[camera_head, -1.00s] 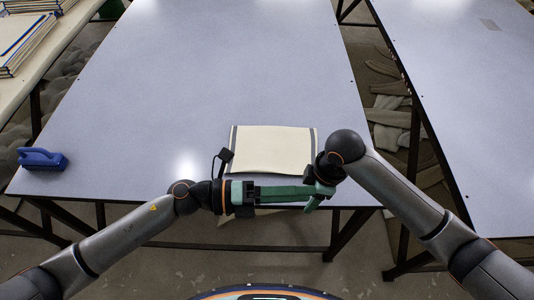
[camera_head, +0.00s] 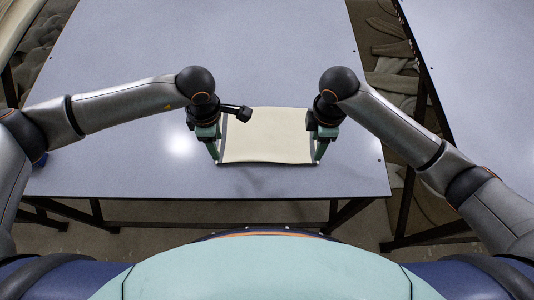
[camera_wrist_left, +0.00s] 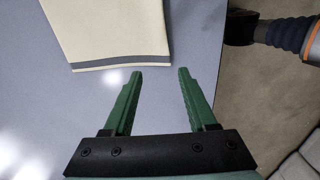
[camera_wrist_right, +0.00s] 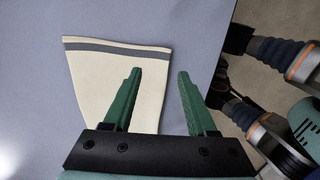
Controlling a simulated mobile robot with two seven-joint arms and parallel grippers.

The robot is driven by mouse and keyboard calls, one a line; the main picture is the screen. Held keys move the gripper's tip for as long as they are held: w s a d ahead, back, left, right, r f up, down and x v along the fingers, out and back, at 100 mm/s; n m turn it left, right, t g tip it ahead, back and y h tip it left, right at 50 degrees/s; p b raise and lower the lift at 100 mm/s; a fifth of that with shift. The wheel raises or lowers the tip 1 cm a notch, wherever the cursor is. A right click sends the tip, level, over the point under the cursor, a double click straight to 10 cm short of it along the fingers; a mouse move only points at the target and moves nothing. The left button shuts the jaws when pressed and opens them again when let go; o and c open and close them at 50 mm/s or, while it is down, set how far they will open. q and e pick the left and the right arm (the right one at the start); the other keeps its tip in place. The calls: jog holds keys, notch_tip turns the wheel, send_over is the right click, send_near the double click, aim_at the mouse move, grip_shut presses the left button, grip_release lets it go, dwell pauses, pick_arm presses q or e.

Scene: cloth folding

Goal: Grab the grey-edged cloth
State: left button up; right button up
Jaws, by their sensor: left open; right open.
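The cream cloth (camera_head: 268,135) with grey edge bands lies flat on the table, between my two grippers in the head view. My left gripper (camera_head: 216,158) is at the cloth's left side, pointing down. In the left wrist view its fingers (camera_wrist_left: 158,72) are open and empty, just short of the cloth's grey band (camera_wrist_left: 120,63). My right gripper (camera_head: 317,158) is at the cloth's right side. In the right wrist view its fingers (camera_wrist_right: 160,74) are open, with one finger over the cloth (camera_wrist_right: 100,75) and the other beyond its edge.
The grey-blue table (camera_head: 120,140) is clear around the cloth, and its front edge runs just in front of it. A second table (camera_head: 490,90) stands to the right across a gap.

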aim_at(222, 160)
pick_arm(q)
jog(key=shift+d+f, duration=0.1)
jog(key=shift+f, duration=2.65)
pick_arm(e)
jog(key=shift+f, duration=2.8)
pick_arm(q)
jog(key=shift+f, duration=0.1)
pick_arm(e)
jog(key=shift+f, duration=0.1)
pick_arm(q)
jog(key=shift+f+b, duration=0.55)
jog(key=shift+b, duration=0.1)
pick_arm(e)
jog(key=shift+f, duration=0.5)
pick_arm(q)
jog(key=shift+s+f, duration=0.1)
grip_shut()
pick_arm(e)
jog(key=shift+s+f, duration=0.1)
jog(key=shift+f, duration=0.05)
grip_shut()
